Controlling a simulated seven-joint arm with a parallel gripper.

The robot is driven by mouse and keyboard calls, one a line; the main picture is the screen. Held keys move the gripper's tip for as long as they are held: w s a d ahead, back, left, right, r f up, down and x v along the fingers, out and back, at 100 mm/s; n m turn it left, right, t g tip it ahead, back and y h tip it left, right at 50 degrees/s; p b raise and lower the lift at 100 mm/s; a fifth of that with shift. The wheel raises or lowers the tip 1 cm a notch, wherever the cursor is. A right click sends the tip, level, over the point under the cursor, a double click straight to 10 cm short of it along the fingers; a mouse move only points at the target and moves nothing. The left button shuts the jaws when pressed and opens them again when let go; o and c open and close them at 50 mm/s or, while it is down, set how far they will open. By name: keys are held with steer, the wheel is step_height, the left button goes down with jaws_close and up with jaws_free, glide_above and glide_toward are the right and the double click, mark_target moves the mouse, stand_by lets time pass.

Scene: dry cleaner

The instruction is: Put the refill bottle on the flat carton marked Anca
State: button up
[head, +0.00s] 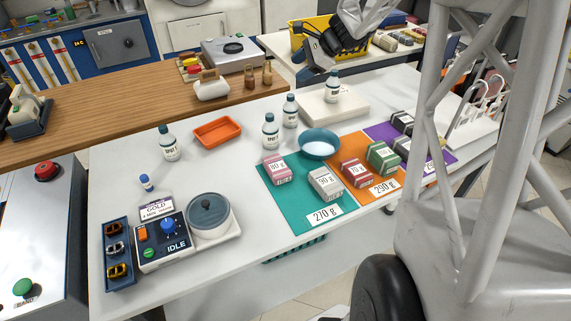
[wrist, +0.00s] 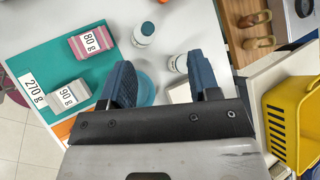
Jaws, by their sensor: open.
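Several white bottles with teal caps stand upright on the white table: one at the left (head: 168,143), two in the middle (head: 270,131) (head: 290,111), and one (head: 333,87) on a flat white slab (head: 347,107). Their labels are too small to tell which is the refill bottle. The slab may be the carton; I cannot read Anca on it. My gripper (head: 310,58) is open and empty above the table's back edge. In the wrist view my gripper (wrist: 163,82) has its fingers apart, with two bottles (wrist: 144,33) (wrist: 178,63) beyond them.
A teal bowl (head: 319,143) stands beside green, orange and purple mats with weight-marked blocks. An orange tray (head: 217,130) and a scale-like device with a grey pot (head: 209,215) are left. A yellow crate (wrist: 292,120) is at the wrist view's right.

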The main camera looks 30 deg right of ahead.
steer(key=s+a+r+n+g+h, duration=0.35)
steer(key=s+a+n, duration=0.65)
steer(key=s+a, duration=0.7)
steer(key=s+a+f+n+h, duration=0.1)
steer(key=s+n, duration=0.3)
steer(key=s, duration=0.5)
steer(key=s+a+f+n+h, duration=0.1)
steer(key=s+a+n, duration=0.3)
steer(key=s, duration=0.5)
steer(key=shift+a+n+h, duration=0.15)
steer(key=shift+n+h, duration=0.35)
steer(key=shift+h, duration=0.25)
